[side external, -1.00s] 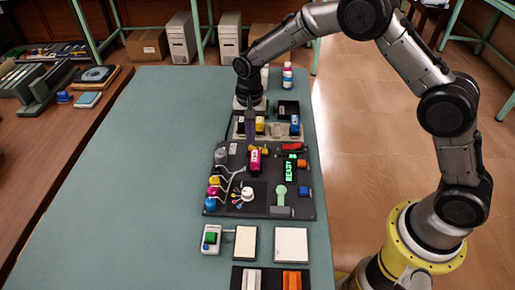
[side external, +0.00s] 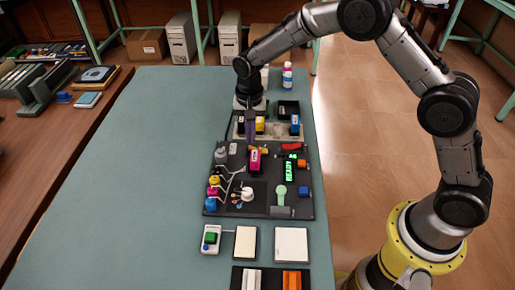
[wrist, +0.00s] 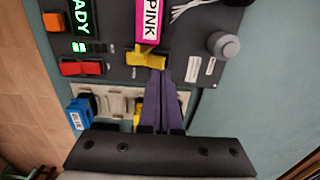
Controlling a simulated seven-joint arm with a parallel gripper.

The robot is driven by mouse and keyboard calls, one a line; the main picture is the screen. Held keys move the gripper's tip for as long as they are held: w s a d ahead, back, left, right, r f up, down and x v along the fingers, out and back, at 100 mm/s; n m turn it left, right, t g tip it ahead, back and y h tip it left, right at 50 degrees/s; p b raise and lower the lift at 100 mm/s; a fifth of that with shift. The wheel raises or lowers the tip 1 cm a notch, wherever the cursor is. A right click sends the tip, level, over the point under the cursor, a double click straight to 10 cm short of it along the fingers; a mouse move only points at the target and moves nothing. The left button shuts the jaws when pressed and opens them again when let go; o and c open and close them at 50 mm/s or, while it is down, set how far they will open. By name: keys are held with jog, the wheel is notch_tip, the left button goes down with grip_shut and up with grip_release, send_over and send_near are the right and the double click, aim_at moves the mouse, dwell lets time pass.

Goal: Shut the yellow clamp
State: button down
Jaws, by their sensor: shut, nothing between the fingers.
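The yellow clamp (wrist: 147,59) sits on the dark board at the end of a pink block labelled PINK (wrist: 149,22). In the side view the clamp (side external: 264,150) is small and partly hidden by my gripper. My gripper (wrist: 167,73) has its two purple fingers together, with nothing between them. Their tips are right beside the clamp's right half; I cannot tell whether they touch. In the side view my gripper (side external: 250,139) points down at the clamp's far side. Whether the clamp is open or shut is not clear.
A tray (side external: 240,134) with a blue block (side external: 295,125) and a yellow block (side external: 260,124) lies behind the board. A red part (wrist: 82,68) and a green READY display (side external: 290,170) are near the clamp. A grey knob (wrist: 223,44) and wires lie across from them.

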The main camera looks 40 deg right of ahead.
aim_at(251, 146)
jog(key=shift+f, duration=1.1)
dwell(0.4)
jog(key=shift+r, duration=3.55)
jog(key=shift+n, duration=0.4)
jog(key=s+d+r+n+t, duration=0.2)
jog(key=s+r, duration=0.3)
jog(key=s, duration=0.5)
jog(key=s+d+r+n+t, duration=0.1)
jog(key=s+d+r+n, duration=0.2)
jog(key=s+r, duration=0.3)
jog(key=s+d+r+n+t, duration=0.2)
jog(key=s+r, duration=0.3)
jog(key=s, duration=1.1)
jog(key=shift+s+d+r+n+t, duration=0.15)
jog(key=shift+s+d+n+t, duration=0.15)
jog(key=shift+d+n, duration=0.45)
